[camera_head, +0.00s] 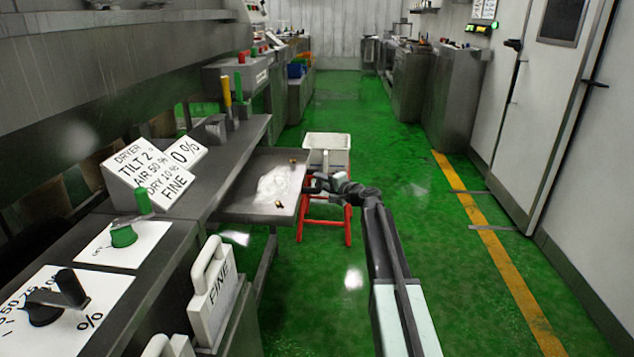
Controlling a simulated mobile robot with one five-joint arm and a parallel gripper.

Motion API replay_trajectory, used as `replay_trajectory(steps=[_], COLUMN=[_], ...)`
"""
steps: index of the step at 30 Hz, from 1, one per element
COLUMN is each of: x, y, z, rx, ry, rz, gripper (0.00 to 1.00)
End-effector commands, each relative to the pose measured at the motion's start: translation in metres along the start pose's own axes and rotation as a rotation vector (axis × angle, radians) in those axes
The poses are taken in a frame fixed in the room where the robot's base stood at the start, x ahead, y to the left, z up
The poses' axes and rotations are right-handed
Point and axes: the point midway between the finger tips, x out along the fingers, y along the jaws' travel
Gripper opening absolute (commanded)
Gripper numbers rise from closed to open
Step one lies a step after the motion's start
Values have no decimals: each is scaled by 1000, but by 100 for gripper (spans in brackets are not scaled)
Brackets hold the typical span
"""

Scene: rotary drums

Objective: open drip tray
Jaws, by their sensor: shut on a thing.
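The drip tray (240,205) is a shallow grey metal tray. It sticks out to the right from under the machine's counter, above the green floor. A pale wet patch and a few small brown bits lie in it. My gripper (312,184) is at the tray's right end, small and dark in this view. It is shut on the drip tray at that edge; the exact contact is hard to make out. My arm reaches up to it from the bottom right.
A white bin (327,150) stands on a red stool (349,226) just behind and below my gripper. A dial panel (70,310) lies left. The green floor (440,290) to the right is clear.

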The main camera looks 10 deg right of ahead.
Motion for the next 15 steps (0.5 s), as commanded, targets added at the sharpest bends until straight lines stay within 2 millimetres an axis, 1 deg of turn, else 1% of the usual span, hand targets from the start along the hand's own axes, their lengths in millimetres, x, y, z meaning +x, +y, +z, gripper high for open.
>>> replay_trajectory(steps=[1, 2, 3, 4, 12, 15], x=[2, 2, 2, 3, 3, -1], y=[-1, -1, -1, -1, -2, -2], z=[-2, -1, 0, 1, 4, 4], rx=[2, 2, 2, 2, 0, 0], ry=[6, 5, 4, 3, -3, -3], rz=[-2, -2, -2, -2, -2, -1], gripper=[0, 31, 42, 44, 44, 44])
